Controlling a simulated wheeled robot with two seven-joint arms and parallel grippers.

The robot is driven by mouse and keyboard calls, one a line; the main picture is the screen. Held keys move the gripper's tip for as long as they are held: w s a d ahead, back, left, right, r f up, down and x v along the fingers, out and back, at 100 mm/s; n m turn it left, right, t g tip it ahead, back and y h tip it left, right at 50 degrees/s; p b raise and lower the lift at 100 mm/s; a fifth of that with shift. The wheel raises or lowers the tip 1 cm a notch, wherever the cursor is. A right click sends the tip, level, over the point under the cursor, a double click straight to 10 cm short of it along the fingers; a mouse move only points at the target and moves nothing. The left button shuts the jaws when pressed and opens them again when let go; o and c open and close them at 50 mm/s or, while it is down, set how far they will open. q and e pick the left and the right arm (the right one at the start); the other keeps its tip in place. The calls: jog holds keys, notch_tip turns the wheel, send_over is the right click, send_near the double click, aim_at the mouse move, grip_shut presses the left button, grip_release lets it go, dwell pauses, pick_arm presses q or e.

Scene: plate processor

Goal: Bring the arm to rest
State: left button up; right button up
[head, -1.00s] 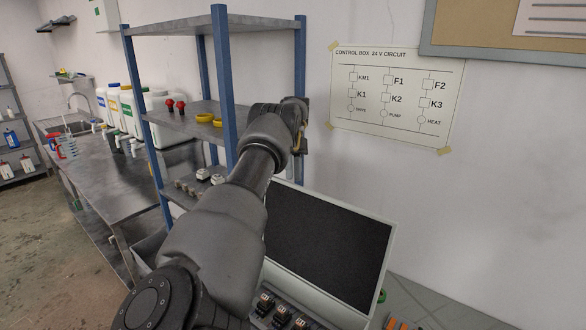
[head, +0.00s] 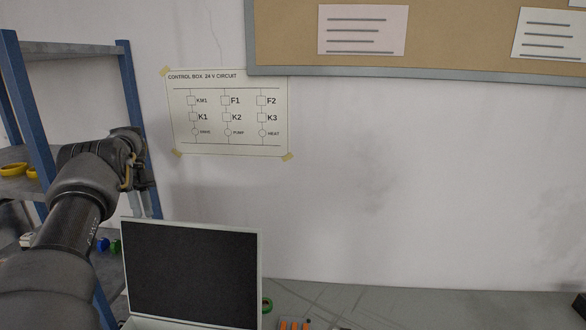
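My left arm comes in from the lower left and reaches up in front of the blue shelf rack. Its gripper (head: 138,172) is at the far end, above and left of the open box lid. The fingers are small and turned mostly away, so I cannot tell whether they are open or shut. I see nothing clearly held in them. My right gripper is not in view.
A pale-edged box lid with a dark face (head: 190,272) stands up on the grey bench (head: 400,305). The blue-post rack (head: 35,120) holds a yellow ring (head: 12,169). A circuit sheet (head: 228,112) and corkboard (head: 450,40) hang on the wall. The bench's right part looks mostly clear.

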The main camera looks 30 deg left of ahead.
pick_arm(q)
jog(key=shift+x, duration=0.8)
jog(key=shift+d, duration=0.15)
jog(key=shift+s+d+f, duration=0.1)
jog(key=shift+s+f, duration=0.1)
jog(key=shift+f, duration=0.25)
jog(key=shift+w, duration=0.1)
